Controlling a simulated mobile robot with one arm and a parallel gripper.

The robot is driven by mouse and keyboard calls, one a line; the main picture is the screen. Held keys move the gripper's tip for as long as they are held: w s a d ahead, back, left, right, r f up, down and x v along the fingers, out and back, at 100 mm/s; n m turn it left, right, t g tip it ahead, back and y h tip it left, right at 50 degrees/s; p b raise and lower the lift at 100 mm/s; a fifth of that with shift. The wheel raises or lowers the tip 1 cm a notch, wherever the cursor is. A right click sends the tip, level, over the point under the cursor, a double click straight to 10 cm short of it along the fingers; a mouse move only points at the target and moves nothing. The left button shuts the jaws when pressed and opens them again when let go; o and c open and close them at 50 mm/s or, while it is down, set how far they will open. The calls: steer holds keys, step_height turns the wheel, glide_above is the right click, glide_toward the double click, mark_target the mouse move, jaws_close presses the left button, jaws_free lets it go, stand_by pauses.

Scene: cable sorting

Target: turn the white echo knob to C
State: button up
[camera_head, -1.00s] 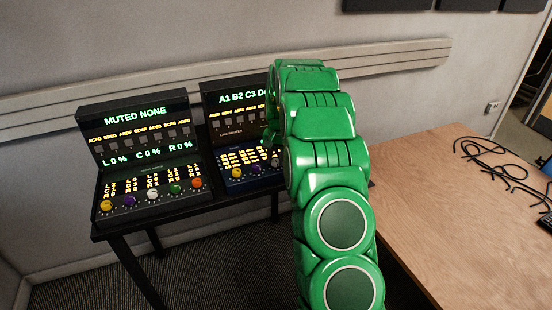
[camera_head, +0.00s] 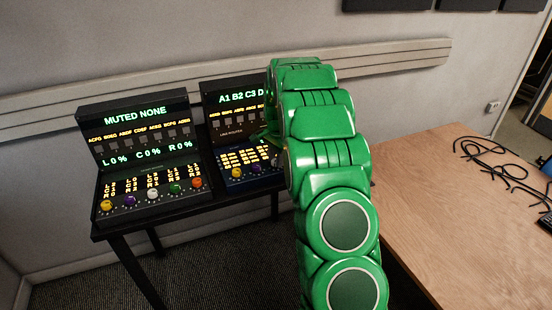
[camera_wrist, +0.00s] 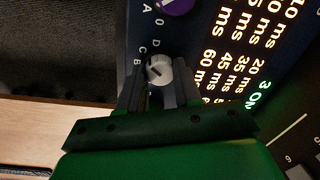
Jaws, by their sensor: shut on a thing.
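The white knob (camera_wrist: 158,70) sits on a dark blue panel (camera_head: 240,158) printed with ms values. In the wrist view my gripper (camera_wrist: 158,84) has one finger on each side of the knob and is shut on it. A dark pointer line shows on the knob's face. Small letters including O, D, C and B stand around its left and far side; the exact letter it points at is hard to tell. In the head view my green arm hides most of the gripper, and the knob is barely visible at the panel's right end.
A purple knob (camera_wrist: 178,4) is close by on the same panel, with a yellow knob (camera_head: 236,172) farther left. A second console (camera_head: 135,118) with several coloured knobs stands to the left. A wooden table (camera_head: 440,200) with black cables (camera_head: 500,172) is at right.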

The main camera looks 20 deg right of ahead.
stand_by(0.4)
steer(key=o, duration=1)
steer(key=shift+o, duration=0.2)
steer(key=r, duration=0.7)
steer(key=shift+s+d+r, duration=0.1)
steer(key=shift+s+r, duration=0.1)
steer(key=shift+r, duration=0.15)
steer(key=shift+s+r, duration=0.1)
